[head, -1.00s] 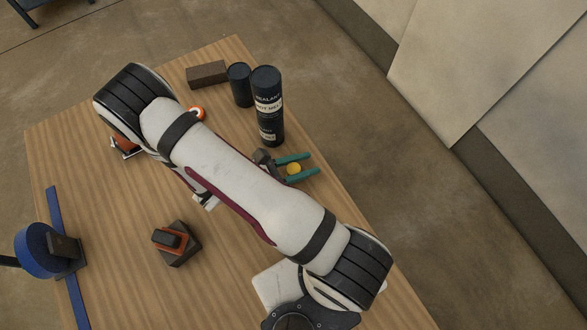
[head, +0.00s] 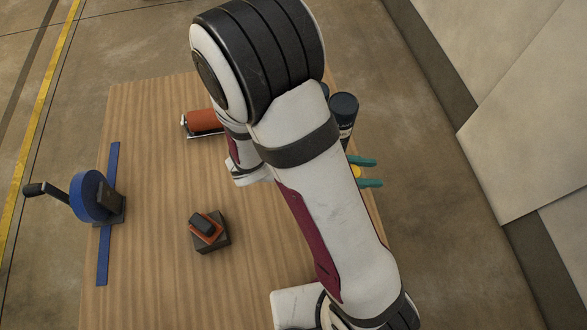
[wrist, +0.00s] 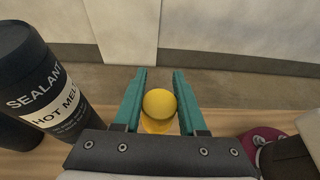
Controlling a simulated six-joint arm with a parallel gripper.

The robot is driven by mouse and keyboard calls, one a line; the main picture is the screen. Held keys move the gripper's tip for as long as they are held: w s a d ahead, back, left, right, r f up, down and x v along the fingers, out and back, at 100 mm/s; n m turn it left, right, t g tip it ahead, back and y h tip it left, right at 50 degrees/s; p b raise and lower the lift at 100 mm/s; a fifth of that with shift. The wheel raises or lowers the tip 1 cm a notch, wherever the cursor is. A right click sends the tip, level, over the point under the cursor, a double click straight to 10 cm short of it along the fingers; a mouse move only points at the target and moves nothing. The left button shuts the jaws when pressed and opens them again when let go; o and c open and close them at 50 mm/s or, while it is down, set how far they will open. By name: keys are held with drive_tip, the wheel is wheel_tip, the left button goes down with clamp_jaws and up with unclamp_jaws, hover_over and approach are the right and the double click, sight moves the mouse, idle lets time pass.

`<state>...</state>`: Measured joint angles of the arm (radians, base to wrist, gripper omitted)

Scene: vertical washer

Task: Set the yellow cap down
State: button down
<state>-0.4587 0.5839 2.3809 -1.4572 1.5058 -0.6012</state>
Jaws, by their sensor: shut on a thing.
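The yellow cap (wrist: 159,103) sits between the two teal fingers of my gripper (wrist: 160,76) in the wrist view, with a rounded top and a wider yellow part below. My gripper is shut on it. In the head view a small bit of the yellow cap (head: 356,172) shows between the teal fingers of my gripper (head: 374,172), by the table's right edge. My arm hides the rest of the gripper there. I cannot tell from these views how far the cap is above the table.
A dark sealant can (wrist: 42,85) stands close left of my gripper; a dark can also shows in the head view (head: 343,108). An orange tool (head: 203,122), an orange-and-black block (head: 209,231) and a blue crank wheel (head: 90,196) are on the wooden table (head: 150,270). Bare wood lies between them.

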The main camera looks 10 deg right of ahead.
wheel_tip(320, 180, up, 15)
drive_tip(key=w+a+n+t+y, duration=0.6)
drive_tip(key=w+a+n+t, duration=0.6)
drive_tip(key=w+a, duration=0.3)
drive_tip(key=f, duration=2.8)
drive_tip(key=shift+s+a, duration=0.15)
drive_tip(key=shift+s, duration=0.1)
drive_tip(key=shift+f, duration=0.1)
drive_tip(key=shift+c, duration=2.3)
unclamp_jaws()
drive_tip(key=shift+f, duration=0.1)
